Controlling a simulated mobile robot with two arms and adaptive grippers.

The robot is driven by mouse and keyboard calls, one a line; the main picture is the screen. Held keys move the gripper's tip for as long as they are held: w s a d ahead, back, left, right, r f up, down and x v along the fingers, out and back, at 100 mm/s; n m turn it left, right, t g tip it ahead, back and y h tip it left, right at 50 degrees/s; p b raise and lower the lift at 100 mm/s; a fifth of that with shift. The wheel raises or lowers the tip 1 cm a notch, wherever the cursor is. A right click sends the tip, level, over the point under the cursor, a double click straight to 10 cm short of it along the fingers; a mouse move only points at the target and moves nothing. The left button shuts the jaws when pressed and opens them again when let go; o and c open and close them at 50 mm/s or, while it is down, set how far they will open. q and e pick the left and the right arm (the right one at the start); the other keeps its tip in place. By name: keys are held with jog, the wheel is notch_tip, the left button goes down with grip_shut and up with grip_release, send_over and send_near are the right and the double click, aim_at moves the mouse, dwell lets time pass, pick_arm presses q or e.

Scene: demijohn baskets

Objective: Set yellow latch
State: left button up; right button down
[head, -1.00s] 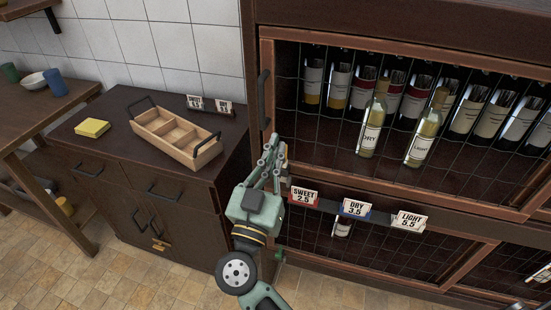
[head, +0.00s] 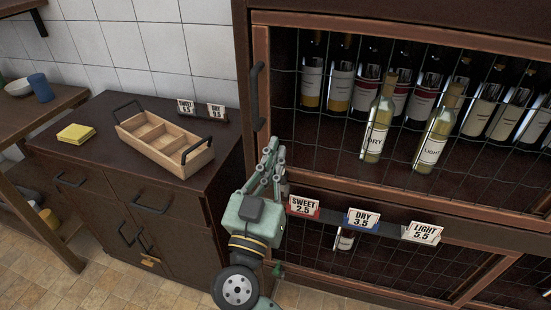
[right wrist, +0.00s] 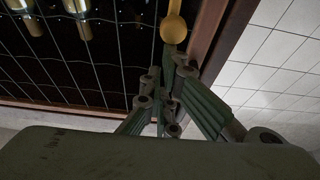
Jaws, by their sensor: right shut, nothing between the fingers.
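A yellow-orange knob with a rounded end (right wrist: 173,27), which looks like the yellow latch, shows in the right wrist view just beyond my fingertips, by the wooden frame of the wire-mesh door. Whether the fingers touch it I cannot tell. In the head view the knob is hidden behind my gripper. My right gripper (head: 272,158) is shut and empty, pointing up at the left edge of the rack's door frame (head: 265,90), below the dark door handle (head: 257,95). It also shows in the right wrist view (right wrist: 171,66). My left gripper is not in view.
A dark cabinet (head: 75,150) at left carries a wooden divided tray (head: 188,168) and yellow pads (head: 76,133). The rack holds several bottles behind mesh; DRY (head: 374,138) and LIGHT (head: 430,150) bottles stand in front. Price signs (head: 362,218) line the ledge right of my gripper.

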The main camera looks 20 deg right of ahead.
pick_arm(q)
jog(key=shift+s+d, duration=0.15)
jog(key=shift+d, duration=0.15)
pick_arm(e)
jog(key=shift+s+f, duration=0.15)
jog(key=shift+f, duration=1.75)
